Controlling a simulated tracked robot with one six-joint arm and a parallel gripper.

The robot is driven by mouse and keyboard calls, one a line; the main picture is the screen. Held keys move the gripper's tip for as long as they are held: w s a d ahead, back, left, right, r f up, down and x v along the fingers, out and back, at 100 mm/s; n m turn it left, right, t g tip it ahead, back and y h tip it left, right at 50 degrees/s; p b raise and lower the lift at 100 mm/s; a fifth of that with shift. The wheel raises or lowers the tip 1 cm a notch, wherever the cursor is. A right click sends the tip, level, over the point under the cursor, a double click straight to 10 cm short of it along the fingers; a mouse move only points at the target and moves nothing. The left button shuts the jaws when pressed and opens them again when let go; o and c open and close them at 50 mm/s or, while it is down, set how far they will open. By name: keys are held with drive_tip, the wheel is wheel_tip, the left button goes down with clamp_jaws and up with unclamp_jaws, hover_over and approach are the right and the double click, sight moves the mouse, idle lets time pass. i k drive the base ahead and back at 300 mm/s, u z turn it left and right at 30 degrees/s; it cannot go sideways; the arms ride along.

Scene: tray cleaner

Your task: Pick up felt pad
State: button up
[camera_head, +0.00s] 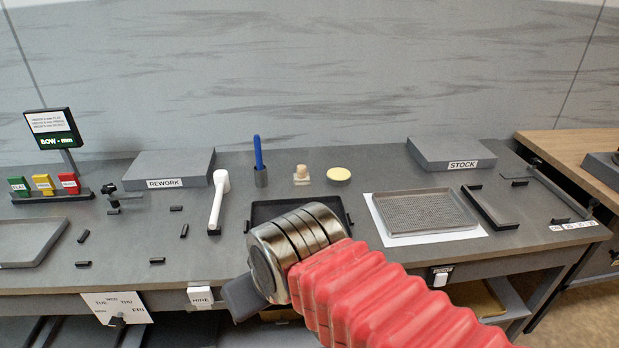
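A round, pale yellow pad (339,174) lies flat on the grey bench, behind the dark tray, and looks most like the felt pad. Just left of it stands a small cream block with a wooden knob (301,176); I cannot tell whether this is the felt pad instead. My gripper (243,298) shows only as a dark grey part below my metal wrist, over the bench's front edge. It is well in front of and to the left of the pad, apart from it. Its fingertips are hidden, so its opening and any contents cannot be seen.
My arm covers part of a dark tray (262,211). A perforated tray (425,211) lies right. REWORK (170,165) and STOCK (452,152) blocks sit behind.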

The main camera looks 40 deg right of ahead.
sight(302, 178)
drive_tip(key=u, duration=0.05)
drive_tip(key=i, duration=1)
drive_tip(key=z, duration=0.05)
